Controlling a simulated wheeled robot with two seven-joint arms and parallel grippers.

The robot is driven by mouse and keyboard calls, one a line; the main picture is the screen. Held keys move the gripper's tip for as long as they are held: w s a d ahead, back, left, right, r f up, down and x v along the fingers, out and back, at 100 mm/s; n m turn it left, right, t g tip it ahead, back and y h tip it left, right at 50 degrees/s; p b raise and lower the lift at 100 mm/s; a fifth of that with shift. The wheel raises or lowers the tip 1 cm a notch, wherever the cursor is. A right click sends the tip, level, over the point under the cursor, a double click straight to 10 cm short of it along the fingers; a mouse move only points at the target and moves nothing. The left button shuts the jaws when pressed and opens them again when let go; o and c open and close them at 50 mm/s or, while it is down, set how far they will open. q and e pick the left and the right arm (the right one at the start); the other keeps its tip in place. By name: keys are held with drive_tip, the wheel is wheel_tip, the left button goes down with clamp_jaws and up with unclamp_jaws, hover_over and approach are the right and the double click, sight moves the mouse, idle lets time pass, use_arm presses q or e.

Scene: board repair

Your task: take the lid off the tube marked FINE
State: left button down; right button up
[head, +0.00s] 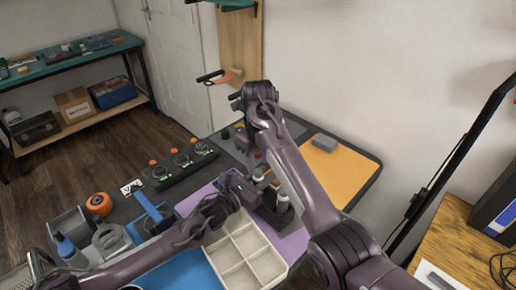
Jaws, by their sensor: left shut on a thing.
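My left gripper (245,186) is over the lilac mat (293,243), at the far end of the tray. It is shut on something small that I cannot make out. A slim pale piece (259,171) stands up right by its fingertips; I cannot tell if it is a tube. Dark bottle-like pieces with a white label (283,205) stand just right of it, partly behind my right arm. I can read no FINE mark, and no lid is clearly seen. My right arm rises across the middle; its gripper seems to be near the dark end (238,99), with its fingers unclear.
A cream compartment tray (262,270) lies in front. An orange mat (350,178) with a grey block (324,142) is at the right. A black rack with orange-topped knobs (182,167), a tape roll (99,204) and a blue-handled tool (147,203) are at the left.

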sight(258, 171)
drive_tip(key=shift+f, duration=1.6)
